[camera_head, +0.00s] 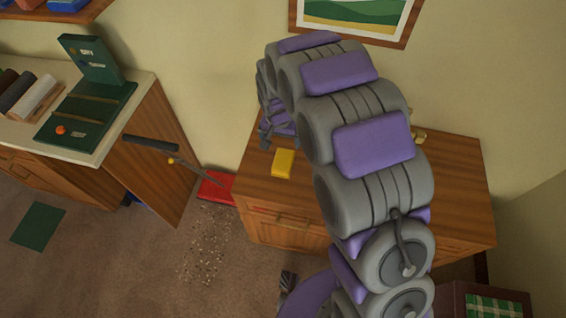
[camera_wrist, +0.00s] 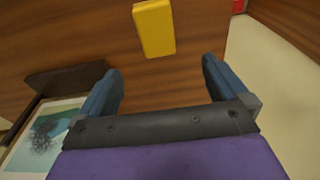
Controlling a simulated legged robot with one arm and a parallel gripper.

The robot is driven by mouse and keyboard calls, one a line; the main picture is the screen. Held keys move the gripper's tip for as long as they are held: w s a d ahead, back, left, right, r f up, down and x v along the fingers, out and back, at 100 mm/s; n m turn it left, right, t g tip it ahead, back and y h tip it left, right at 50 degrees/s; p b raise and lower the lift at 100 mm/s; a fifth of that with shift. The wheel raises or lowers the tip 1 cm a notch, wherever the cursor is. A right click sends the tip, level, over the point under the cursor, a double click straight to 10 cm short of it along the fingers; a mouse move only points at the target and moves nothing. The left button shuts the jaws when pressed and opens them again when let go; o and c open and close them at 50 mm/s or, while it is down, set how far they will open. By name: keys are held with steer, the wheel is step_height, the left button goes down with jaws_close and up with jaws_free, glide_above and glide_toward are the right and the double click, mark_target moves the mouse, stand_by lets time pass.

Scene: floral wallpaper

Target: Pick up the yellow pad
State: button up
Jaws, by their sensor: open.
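The yellow pad (camera_head: 283,164) is a small flat block lying on the wooden cabinet top (camera_head: 262,193), near its left side. In the wrist view the yellow pad (camera_wrist: 154,28) is at the top middle, beyond the fingertips and apart from them. My gripper (camera_wrist: 160,75) is open, with two blue-grey fingers and nothing between them. In the head view my arm arches over the cabinet, and my gripper is at its far end near the wall, just behind the pad, partly hidden by the arm.
A picture in a frame (camera_wrist: 50,135) shows at the lower left of the wrist view. Small yellowish items (camera_head: 419,136) sit on the cabinet behind my arm. A red object (camera_head: 216,187) lies on the floor left of the cabinet. A counter (camera_head: 140,92) with a dark green device stands further left.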

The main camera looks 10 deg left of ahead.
steer(key=b, duration=0.2)
glide_toward(283, 159)
steer(key=f, duration=0.3)
steer(key=w+f, duration=0.1)
steer(key=f, duration=0.1)
steer(key=shift+a+f, duration=0.15)
steer(key=shift+a, duration=0.1)
steer(key=shift+d+f+b, duration=0.15)
steer(key=shift+f+b, duration=0.1)
steer(key=shift+f, duration=1.1)
steer(key=shift+d+f+b, duration=0.15)
steer(key=shift+f+b, duration=0.1)
steer(key=shift+f, duration=1.1)
steer(key=c, duration=1.1)
steer(key=shift+r, duration=0.15)
steer(key=shift+r, duration=0.6)
step_height(283, 159, up, 2)
steer(key=shift+r+p, duration=0.1)
steer(key=shift+p, duration=0.5)
steer(key=s+d, duration=0.2)
steer(key=s, duration=0.2)
steer(key=s+d+r+p, duration=0.1)
steer(key=s+d, duration=0.2)
steer(key=s, duration=0.2)
steer(key=s+d+p, duration=0.1)
steer(key=s+d, duration=0.1)
steer(key=s, duration=0.3)
steer(key=shift+s+d+r, duration=0.15)
steer(key=shift+r, duration=0.1)
